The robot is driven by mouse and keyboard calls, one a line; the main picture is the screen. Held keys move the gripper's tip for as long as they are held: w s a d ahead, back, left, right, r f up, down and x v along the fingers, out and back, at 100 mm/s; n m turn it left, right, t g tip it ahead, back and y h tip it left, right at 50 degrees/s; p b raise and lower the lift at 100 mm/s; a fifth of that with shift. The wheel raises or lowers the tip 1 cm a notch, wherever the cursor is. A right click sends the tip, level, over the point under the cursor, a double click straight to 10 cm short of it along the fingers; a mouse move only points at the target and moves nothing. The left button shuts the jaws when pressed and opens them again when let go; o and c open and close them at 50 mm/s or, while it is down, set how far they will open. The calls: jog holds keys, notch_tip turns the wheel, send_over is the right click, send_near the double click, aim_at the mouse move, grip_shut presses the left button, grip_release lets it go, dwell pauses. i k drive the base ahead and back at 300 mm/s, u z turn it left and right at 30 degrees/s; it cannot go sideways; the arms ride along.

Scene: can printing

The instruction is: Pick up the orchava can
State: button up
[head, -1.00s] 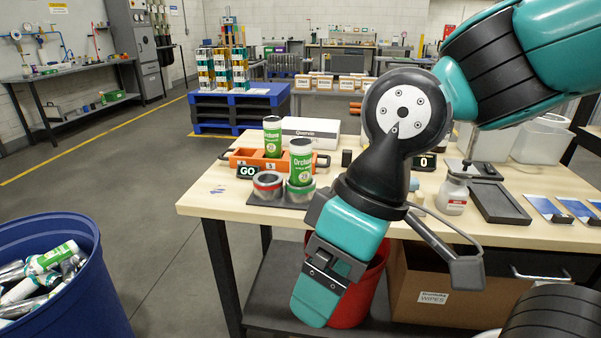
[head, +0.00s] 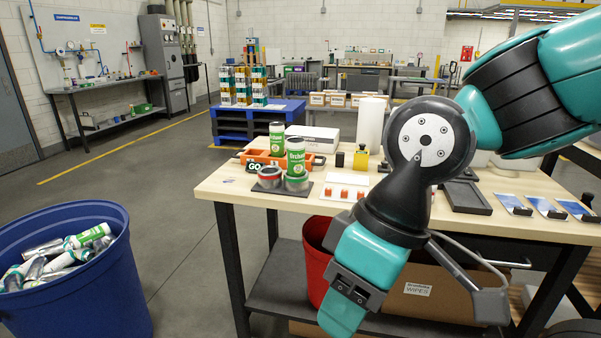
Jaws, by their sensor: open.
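Two green-and-white Orchava cans stand on the workbench. The front can (head: 296,157) stands upright on a round metal fixture with a dark base. The rear can (head: 277,139) stands upright at the orange tray (head: 317,159). My gripper (head: 342,318) hangs low in front of the bench, pointing down, to the right of and below both cans. It is open, and I see nothing held in it, though its jaws show only from the side. It is well apart from both cans.
A blue bin (head: 126,270) full of cans stands at the lower left. A red bucket (head: 317,270) and a cardboard box (head: 440,303) sit on the bench's lower shelf behind my arm. A white board with orange blocks (head: 345,192) lies right of the cans. Floor between bin and bench is clear.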

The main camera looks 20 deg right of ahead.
aim_at(295, 145)
jog(key=u, duration=0.35)
jog(key=i, duration=1.25)
jog(key=z, duration=0.35)
